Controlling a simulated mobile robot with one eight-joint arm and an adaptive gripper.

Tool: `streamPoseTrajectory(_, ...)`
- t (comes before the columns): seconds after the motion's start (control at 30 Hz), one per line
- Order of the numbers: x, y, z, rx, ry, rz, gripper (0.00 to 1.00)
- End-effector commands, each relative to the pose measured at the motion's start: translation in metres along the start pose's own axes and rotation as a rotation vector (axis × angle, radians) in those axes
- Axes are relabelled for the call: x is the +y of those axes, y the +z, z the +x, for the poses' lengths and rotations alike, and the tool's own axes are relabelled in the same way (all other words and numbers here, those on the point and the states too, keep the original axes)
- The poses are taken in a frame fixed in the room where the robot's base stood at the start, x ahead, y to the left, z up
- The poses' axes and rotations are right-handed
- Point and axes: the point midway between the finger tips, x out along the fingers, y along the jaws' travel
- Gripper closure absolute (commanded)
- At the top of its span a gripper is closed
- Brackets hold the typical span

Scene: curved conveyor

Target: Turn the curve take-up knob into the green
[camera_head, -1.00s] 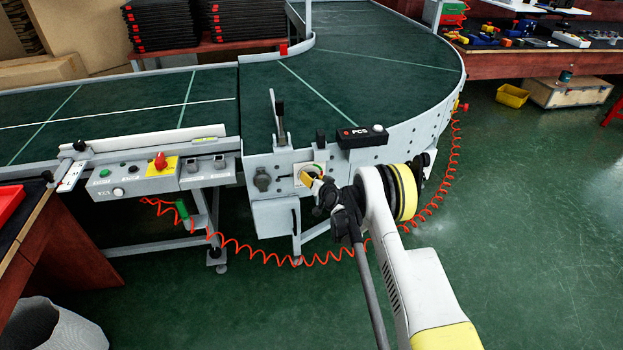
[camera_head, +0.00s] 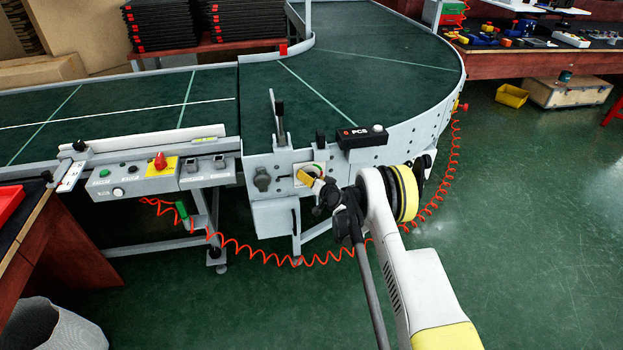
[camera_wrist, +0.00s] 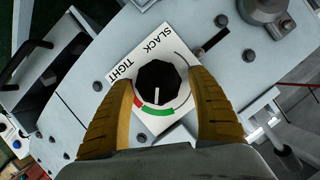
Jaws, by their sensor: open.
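The curve take-up knob (camera_wrist: 158,82) is black, on a white dial plate (camera_wrist: 152,48) marked SLACK and TIGHT, with a red section and a green arc (camera_wrist: 158,111). Its white pointer line points at the green arc in the wrist view. My gripper (camera_wrist: 162,84) is open, with its two yellow fingers on either side of the knob. A small gap shows beside the right finger; the left finger is very close, and I cannot tell whether it touches. In the head view my gripper (camera_head: 308,178) is at the plate on the conveyor side and hides the knob.
A black PCS box (camera_head: 362,136) sits on the conveyor edge above right of the plate. A grey switch (camera_head: 262,179) and an upright black handle (camera_head: 280,122) are to its left. An orange coiled cable (camera_head: 330,262) hangs below.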

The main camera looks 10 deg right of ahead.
Motion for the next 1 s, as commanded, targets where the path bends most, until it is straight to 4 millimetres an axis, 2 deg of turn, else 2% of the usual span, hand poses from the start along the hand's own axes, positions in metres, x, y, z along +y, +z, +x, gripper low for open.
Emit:
streamPoseTrajectory(0.13,0.000,0.000,-0.004,0.000,0.000,0.000,0.31)
streamPoseTrajectory(0.23,0.000,0.000,-0.017,0.000,0.001,0.000,0.31)
streamPoseTrajectory(0.5,0.000,-0.001,-0.076,0.000,0.001,0.001,0.31)
streamPoseTrajectory(0.7,0.001,0.000,-0.110,0.001,0.001,0.000,0.31)
streamPoseTrajectory(0.83,0.000,0.000,-0.119,0.000,0.000,0.000,0.31)
streamPoseTrajectory(1.0,0.000,0.000,-0.120,0.000,0.000,0.000,0.31)
